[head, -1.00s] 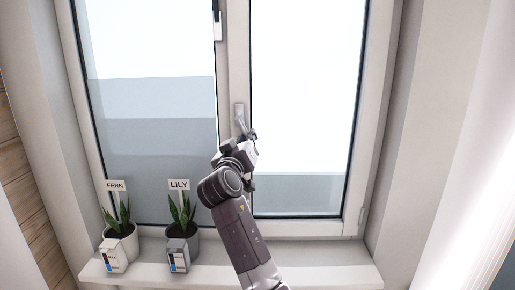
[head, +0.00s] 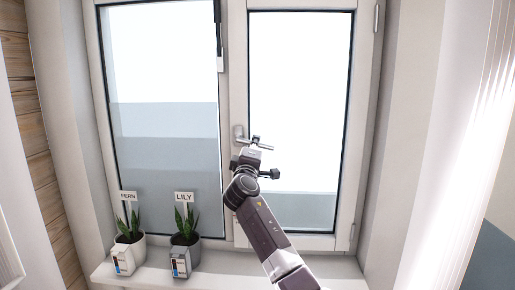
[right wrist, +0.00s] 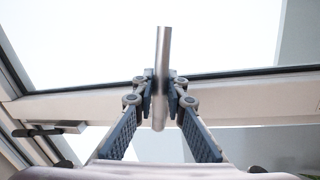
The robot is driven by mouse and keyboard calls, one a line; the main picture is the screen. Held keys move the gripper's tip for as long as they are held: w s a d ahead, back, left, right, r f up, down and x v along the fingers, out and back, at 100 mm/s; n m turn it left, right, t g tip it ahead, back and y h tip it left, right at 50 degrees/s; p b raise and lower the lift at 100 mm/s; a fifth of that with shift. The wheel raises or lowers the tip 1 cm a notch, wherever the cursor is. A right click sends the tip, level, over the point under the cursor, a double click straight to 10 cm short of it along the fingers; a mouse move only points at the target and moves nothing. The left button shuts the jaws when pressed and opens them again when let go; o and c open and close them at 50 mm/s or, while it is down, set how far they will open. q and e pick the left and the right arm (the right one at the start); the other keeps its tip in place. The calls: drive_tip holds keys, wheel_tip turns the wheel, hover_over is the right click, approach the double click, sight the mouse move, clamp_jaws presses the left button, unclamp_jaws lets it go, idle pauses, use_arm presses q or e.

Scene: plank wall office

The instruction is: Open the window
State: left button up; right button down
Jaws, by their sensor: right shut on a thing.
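The window's right sash (head: 343,150) has a light frame and a bright pane; it looks seated in its frame. Its metal handle (head: 239,131) is on the sash's left upright, with the lever pointing right, close to level. My right gripper (head: 256,141) is at the lever in the head view. In the right wrist view, the right gripper (right wrist: 161,88) has its two fingertips closed around the metal lever (right wrist: 163,48), one on each side. The left sash (head: 113,160) stands beside it. My left gripper is not in view.
Two potted plants, labelled FERN (head: 129,252) and LILY (head: 185,255), stand on the sill (head: 225,268) at the lower left. A dark-and-white fitting (head: 219,40) is higher on the window's middle upright. The sill right of the plants is partly covered by my arm.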

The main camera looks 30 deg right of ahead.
drive_tip(key=shift+r+n+p, duration=0.45)
drive_tip(key=shift+r+n, duration=0.05)
drive_tip(key=shift+n, duration=0.4)
drive_tip(key=shift+r, duration=0.1)
drive_tip(key=shift+n, duration=0.3)
